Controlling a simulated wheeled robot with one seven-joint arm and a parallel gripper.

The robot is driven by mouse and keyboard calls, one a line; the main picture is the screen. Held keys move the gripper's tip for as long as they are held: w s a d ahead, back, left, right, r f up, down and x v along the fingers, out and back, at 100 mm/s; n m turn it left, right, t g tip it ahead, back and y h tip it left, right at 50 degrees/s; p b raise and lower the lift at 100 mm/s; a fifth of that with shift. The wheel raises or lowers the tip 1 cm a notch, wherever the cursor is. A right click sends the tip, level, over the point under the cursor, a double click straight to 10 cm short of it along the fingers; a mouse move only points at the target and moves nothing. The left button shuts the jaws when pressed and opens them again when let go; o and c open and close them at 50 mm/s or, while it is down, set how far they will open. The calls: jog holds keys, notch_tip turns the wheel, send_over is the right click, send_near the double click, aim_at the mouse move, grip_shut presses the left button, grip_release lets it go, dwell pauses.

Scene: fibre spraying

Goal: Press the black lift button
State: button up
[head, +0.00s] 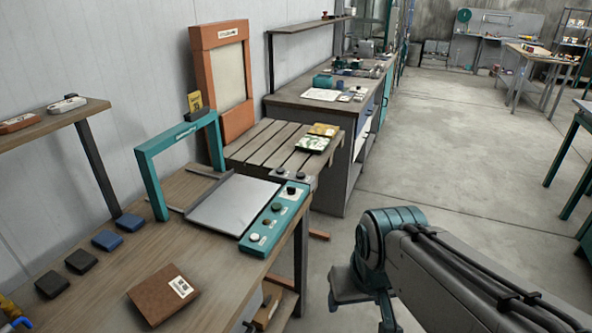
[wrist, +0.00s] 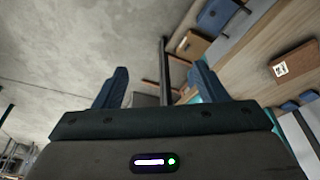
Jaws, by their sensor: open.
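A teal control panel (head: 272,222) runs along the right edge of the wooden table, beside a grey metal plate. It carries several round buttons. A black button (head: 291,190) is at its far end, and a pale one is at its near end. The labels are too small to read. My gripper (wrist: 160,78) is open, with two blue-grey fingers apart and nothing visible between them. In the head view, my arm reaches over the floor to the right of the table, apart from the panel. The wrist view does not clearly show the buttons.
A teal frame (head: 180,145) stands behind the metal plate (head: 232,203). Blue and black blocks and a brown box (head: 163,294) lie on the near table. A slatted bench (head: 270,145) and an orange frame (head: 222,80) stand beyond. The floor at right is largely clear.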

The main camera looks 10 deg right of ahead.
grip_shut()
dwell(1.4)
